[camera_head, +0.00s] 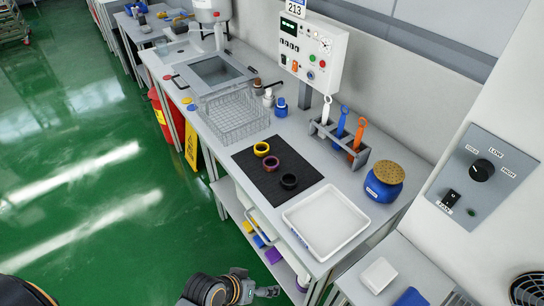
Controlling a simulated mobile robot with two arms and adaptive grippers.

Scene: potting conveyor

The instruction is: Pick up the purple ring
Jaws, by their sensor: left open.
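The purple ring (272,169) lies on a dark mat (256,180) on the workbench. It sits between a yellow ring (261,153) and a black ring (289,185). My left gripper (268,291) is at the bottom of the head view, in front of the bench and well apart from the rings. It is open, and I see nothing in it. My right gripper is not in view.
A white tray (298,226) is right of the mat, and a wire basket (231,133) is behind it. A tool holder (362,159) and a blue jar (373,190) stand farther right. A shelf with colored items lies under the bench. Green floor on the left is open.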

